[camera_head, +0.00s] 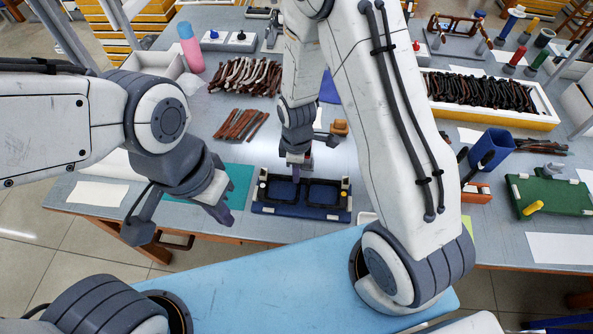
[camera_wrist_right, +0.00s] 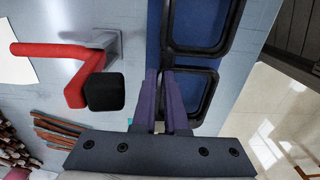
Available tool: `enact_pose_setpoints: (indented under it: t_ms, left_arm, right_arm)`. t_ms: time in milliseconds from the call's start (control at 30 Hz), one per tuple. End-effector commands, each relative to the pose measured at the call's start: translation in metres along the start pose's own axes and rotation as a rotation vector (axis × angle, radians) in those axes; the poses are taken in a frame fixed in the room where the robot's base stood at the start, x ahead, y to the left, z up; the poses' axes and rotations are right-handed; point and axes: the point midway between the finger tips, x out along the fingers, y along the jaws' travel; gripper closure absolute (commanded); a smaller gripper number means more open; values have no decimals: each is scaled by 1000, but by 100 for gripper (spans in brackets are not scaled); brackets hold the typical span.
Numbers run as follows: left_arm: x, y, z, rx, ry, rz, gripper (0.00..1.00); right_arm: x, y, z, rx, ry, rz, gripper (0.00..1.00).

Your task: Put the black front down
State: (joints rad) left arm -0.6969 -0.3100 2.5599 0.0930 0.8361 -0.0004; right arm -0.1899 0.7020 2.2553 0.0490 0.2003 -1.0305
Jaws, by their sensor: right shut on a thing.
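The black front (camera_head: 305,192), a pair of joined dark rims, is at the blue fixture (camera_head: 300,212) near the table's front edge. In the right wrist view the black front (camera_wrist_right: 215,85) lies flat over the blue surface (camera_wrist_right: 153,35), its two openings showing blue. My right gripper (camera_head: 298,168) comes down from above at its far side. Its purple fingers (camera_wrist_right: 166,80) are shut on the front near the bridge. Any small gap beneath the front cannot be judged. My left gripper (camera_head: 180,222) is open and empty, left of the fixture above the table edge.
A teal mat (camera_head: 238,180) lies left of the fixture. Brown temple pieces (camera_head: 240,124) lie behind it. A red-handled clamp with a black pad (camera_wrist_right: 103,91) is close beside my right fingers. A blue cup (camera_head: 490,150) and green fixture (camera_head: 552,195) stand right.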

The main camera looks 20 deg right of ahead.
Motion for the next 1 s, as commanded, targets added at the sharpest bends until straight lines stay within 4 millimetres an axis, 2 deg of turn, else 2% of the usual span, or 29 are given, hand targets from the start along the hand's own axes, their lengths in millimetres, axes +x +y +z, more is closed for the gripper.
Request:
enact_pose_setpoints:
  t_ms: [600, 633, 667, 1000]
  left_arm:
    - [9, -1, 1, 0, 0, 0, 100]
    - [9, -1, 1, 0, 0, 0, 100]
    - [9, -1, 1, 0, 0, 0, 100]
    - [7, 0, 0, 0, 0, 0, 100]
  right_arm:
    - [12, 0, 0, -1, 0, 0, 100]
    - [12, 0, 0, -1, 0, 0, 86]
    - [12, 0, 0, -1, 0, 0, 77]
    - [9, 0, 0, -1, 0, 0, 77]
